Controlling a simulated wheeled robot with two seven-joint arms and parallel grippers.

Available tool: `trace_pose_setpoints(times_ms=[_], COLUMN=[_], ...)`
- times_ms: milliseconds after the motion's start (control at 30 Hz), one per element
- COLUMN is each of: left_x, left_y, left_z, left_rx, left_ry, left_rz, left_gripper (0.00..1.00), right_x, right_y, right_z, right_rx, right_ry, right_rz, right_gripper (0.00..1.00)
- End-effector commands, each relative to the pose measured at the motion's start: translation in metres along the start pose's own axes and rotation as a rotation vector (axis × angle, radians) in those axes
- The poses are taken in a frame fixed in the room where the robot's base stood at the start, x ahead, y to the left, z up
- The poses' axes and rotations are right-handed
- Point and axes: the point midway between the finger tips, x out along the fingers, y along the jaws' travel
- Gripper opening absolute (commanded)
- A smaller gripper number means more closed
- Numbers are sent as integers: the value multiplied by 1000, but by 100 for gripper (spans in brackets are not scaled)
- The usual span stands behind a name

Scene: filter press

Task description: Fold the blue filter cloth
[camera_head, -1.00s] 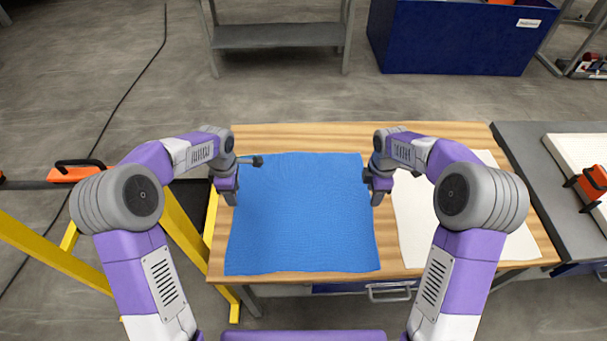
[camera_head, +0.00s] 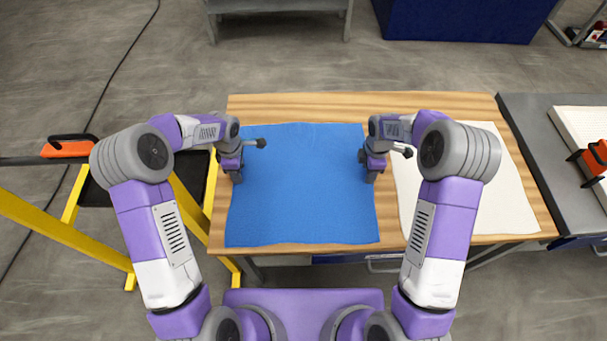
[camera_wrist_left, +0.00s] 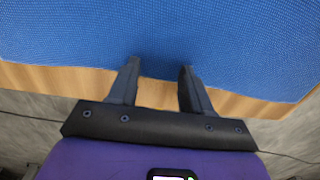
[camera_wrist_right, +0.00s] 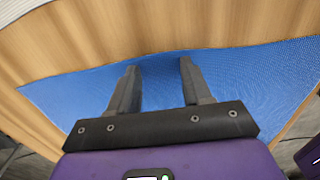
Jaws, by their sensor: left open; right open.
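The blue filter cloth (camera_head: 302,190) lies flat and spread out on the wooden table in the head view. My left gripper (camera_head: 237,178) is over the cloth's left edge, pointing down. In the left wrist view its two fingers (camera_wrist_left: 160,75) are apart and empty, with the cloth's edge and a strip of wood under them. My right gripper (camera_head: 370,178) is over the cloth's right edge. In the right wrist view its fingers (camera_wrist_right: 158,72) are apart and empty, their tips near the cloth's edge (camera_wrist_right: 225,72). I cannot tell whether any fingertip touches the cloth.
The wooden table top (camera_head: 300,106) shows bare along the back. A white cloth (camera_head: 490,205) lies right of the blue one. A grey bench (camera_head: 545,150) with an orange-handled item (camera_head: 592,160) stands at right. A yellow frame (camera_head: 75,215) stands at left.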

Motion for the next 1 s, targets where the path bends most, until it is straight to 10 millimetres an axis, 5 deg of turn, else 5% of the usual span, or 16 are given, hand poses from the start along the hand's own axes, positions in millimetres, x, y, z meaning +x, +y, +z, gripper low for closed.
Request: trace_pose_setpoints(times_ms=[333, 1000], left_x=[3, 2], left_y=[0, 0], left_z=[0, 0], left_rx=[1, 1], left_ry=[0, 1], left_rz=[-1, -1], left_gripper=[49, 0], right_x=[3, 2], right_y=[0, 0], right_z=[0, 0], right_rx=[0, 0], right_ry=[0, 0], right_rz=[0, -1], right_gripper=[49, 0])
